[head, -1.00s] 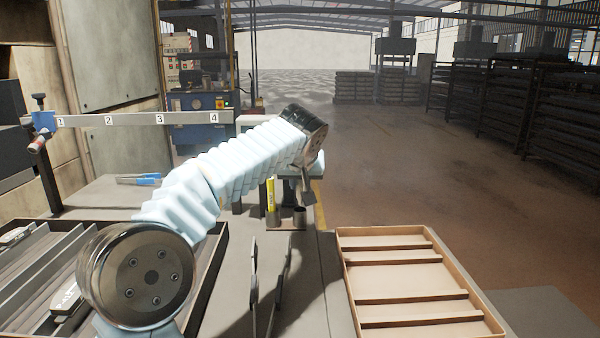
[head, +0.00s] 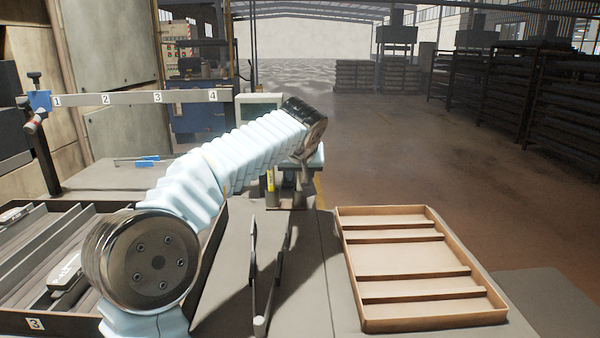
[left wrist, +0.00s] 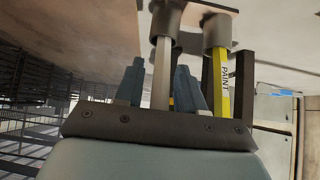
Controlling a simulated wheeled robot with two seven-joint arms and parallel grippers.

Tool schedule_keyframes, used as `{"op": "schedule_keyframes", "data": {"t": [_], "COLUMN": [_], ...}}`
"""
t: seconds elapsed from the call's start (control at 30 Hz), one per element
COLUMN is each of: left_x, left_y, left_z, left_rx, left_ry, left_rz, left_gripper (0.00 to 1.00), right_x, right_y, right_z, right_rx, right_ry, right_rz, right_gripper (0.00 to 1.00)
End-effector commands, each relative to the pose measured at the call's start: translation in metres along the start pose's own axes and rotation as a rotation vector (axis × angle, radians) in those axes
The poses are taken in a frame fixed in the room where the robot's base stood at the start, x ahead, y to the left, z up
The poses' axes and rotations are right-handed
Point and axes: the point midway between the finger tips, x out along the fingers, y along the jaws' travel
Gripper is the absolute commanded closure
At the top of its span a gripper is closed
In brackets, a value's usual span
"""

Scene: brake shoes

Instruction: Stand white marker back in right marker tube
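The white marker (left wrist: 161,78) shows in the left wrist view as a pale shaft with one end in a round grey tube (left wrist: 168,17). My left gripper (left wrist: 160,72) has its two blue-grey fingers on either side of that shaft, with narrow gaps visible, so it looks open. The yellow paint marker (left wrist: 221,88) stands in the other tube (left wrist: 216,30). My right gripper is out of view.
A wooden tray (head: 405,262) with dividers lies at right. A dark divided tray (head: 35,324) with metal parts is at left. A numbered bar (head: 130,98) and blue-handled tool (head: 148,159) are at back left.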

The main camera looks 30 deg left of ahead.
Motion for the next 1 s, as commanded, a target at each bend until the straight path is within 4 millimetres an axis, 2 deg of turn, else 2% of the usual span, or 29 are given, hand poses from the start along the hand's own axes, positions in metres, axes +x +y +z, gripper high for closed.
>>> {"op": "schedule_keyframes", "data": {"t": [0.33, 0.47, 0.57, 0.8, 1.0], "left_x": [-0.001, -0.013, -0.032, -0.092, -0.127], "left_y": [0.000, 0.000, 0.000, 0.001, 0.000], "left_z": [0.000, -0.001, -0.001, -0.001, -0.001], "left_rx": [0.000, 0.000, 0.000, 0.000, 0.000], "left_ry": [0.000, 0.003, 0.003, 0.003, 0.001], "left_rz": [0.000, 0.002, 0.003, 0.004, 0.001], "left_gripper": [0.51, 0.51, 0.51, 0.51, 0.51], "right_x": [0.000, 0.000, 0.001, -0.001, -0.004], "right_y": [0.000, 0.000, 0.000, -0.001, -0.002], "right_z": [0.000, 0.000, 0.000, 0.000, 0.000], "right_rx": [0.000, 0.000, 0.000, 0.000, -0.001], "right_ry": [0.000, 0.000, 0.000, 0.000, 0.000], "right_rz": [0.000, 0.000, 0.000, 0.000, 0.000], "right_gripper": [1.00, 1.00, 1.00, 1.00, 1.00]}}
